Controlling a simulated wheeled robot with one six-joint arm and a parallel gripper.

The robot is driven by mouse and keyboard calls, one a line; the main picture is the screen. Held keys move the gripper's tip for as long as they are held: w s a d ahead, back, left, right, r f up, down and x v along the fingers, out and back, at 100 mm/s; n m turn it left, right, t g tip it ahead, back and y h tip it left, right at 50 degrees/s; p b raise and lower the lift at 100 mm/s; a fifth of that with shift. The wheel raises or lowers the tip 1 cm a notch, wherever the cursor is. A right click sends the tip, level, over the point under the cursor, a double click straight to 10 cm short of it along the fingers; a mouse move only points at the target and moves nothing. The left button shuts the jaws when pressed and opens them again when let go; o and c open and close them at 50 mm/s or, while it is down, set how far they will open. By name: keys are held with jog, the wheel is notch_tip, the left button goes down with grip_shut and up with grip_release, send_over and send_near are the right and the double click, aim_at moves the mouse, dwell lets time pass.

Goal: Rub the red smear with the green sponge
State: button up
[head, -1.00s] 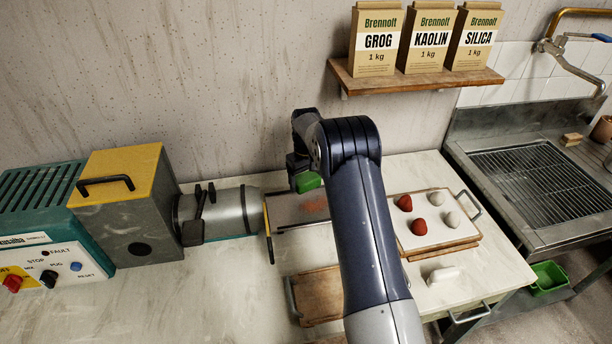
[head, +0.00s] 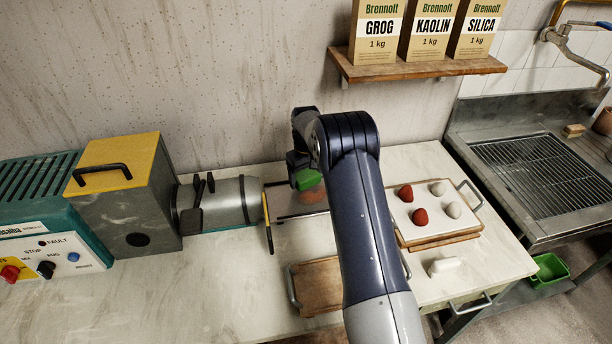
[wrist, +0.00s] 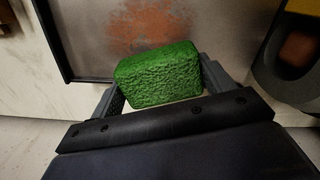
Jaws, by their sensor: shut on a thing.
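The green sponge (wrist: 160,76) is held between the two fingers of my gripper (wrist: 163,85) in the wrist view. In the head view the sponge (head: 308,178) shows just below my gripper (head: 300,170), partly hidden by my arm. The red smear (wrist: 147,30) is a rusty patch on a grey metal tray (wrist: 82,60), just beyond the sponge. In the head view part of the smear (head: 312,195) shows below the sponge. I cannot tell whether the sponge touches the tray.
A machine with a grey barrel (head: 222,204) stands left of the tray. A board with red and pale lumps (head: 438,224) lies to the right. A wooden board (head: 318,288) lies in front. A shelf (head: 415,68) with paper bags hangs above.

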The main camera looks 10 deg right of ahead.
jog(key=shift+f+b, duration=0.4)
jog(key=shift+f, duration=0.25)
